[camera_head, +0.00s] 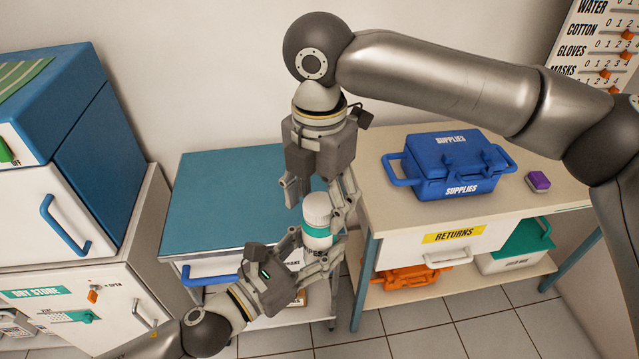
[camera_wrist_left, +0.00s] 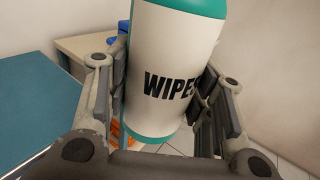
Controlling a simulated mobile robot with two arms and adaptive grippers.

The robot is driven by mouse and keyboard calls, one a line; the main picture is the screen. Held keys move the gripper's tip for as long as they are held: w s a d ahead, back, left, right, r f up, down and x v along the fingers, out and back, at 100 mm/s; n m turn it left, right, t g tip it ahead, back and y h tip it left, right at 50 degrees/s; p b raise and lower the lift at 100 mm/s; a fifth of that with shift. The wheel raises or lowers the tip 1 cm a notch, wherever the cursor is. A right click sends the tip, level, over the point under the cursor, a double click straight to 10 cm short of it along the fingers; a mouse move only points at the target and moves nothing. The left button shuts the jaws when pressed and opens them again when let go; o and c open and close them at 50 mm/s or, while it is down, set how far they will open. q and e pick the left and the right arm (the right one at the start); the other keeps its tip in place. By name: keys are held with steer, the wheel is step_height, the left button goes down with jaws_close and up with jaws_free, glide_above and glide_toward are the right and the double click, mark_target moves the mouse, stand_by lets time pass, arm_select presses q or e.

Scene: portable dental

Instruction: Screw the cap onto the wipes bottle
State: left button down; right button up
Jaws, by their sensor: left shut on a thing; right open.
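The wipes bottle (camera_head: 317,236) is white with teal bands. In the head view it stands roughly upright in the air in front of the teal-topped table. My left gripper (camera_head: 312,256) is shut on the bottle's body from the lower left; the word WIPES shows on the bottle in the left wrist view (camera_wrist_left: 170,75). A white ribbed cap (camera_head: 317,208) is at the top of the bottle; whether it is seated on the threads I cannot tell. My right gripper (camera_head: 316,202) points down from above, open, with its fingers on either side of the cap.
The teal-topped table (camera_head: 215,190) is bare behind the grippers. On the beige table to the right are a blue SUPPLIES box (camera_head: 450,170) and a small purple block (camera_head: 538,181). A RETURNS drawer (camera_head: 440,250) is below. White cabinets (camera_head: 75,215) stand at left.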

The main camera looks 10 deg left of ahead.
steer(key=c, duration=1)
steer(key=m, duration=0.3)
steer(key=shift+c, duration=0.2)
steer(key=m, duration=0.4)
steer(key=shift+m, duration=0.4)
steer(key=m, duration=0.4)
steer(key=shift+f, duration=0.1)
steer(key=m, duration=0.3)
steer(key=o, duration=1.1)
